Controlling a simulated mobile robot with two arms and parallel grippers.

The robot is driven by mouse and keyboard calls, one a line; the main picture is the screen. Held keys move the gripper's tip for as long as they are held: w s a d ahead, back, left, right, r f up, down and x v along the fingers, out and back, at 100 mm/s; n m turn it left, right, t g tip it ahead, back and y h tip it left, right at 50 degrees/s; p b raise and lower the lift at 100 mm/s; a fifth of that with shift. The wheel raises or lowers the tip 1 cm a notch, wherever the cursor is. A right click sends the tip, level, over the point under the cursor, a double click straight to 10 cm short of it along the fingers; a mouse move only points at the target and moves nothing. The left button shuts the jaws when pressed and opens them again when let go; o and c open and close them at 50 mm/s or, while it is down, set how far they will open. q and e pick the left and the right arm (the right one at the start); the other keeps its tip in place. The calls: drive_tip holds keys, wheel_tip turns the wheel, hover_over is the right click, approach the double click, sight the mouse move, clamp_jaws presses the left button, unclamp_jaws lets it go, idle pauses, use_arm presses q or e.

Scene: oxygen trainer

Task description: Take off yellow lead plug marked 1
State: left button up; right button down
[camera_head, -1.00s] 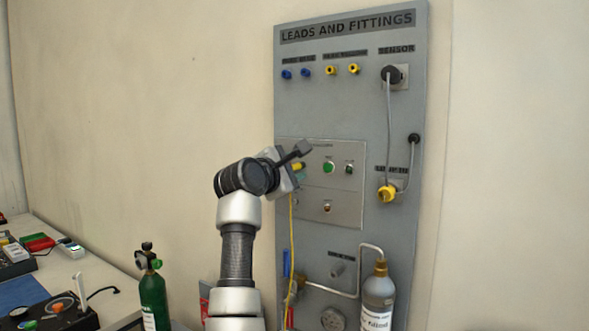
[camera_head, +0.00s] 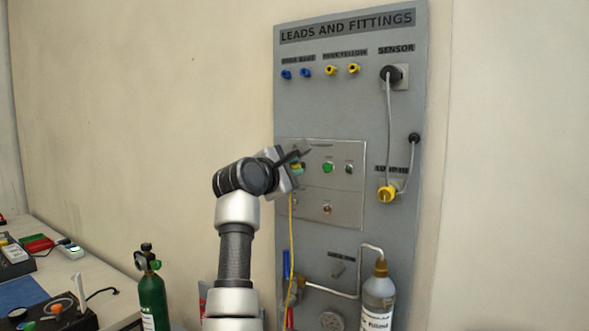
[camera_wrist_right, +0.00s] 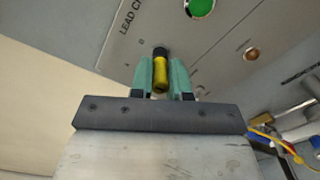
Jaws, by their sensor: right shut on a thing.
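The yellow lead plug (camera_wrist_right: 160,76) with a black far end stands between the two teal fingers of my right gripper (camera_wrist_right: 162,80) in the right wrist view. The gripper is shut on it, at the left edge of the lead panel (camera_head: 345,205). In the head view, my right gripper (camera_head: 297,167) largely covers the plug, and a yellow lead (camera_head: 291,235) hangs down below it. The black end points at the panel face; I cannot tell whether it sits in a socket. The mark 1 cannot be read. My left gripper is not in view.
The grey board (camera_head: 400,240) carries a green button (camera_head: 327,167), blue and yellow fittings (camera_head: 331,70) above, and a sensor cable (camera_head: 388,130) on the right. A bottle (camera_head: 378,298) and pipe sit below. A green cylinder (camera_head: 152,300) stands at lower left.

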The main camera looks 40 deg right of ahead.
drive_tip(key=shift+b+v, duration=1)
drive_tip(key=shift+v, duration=1.5)
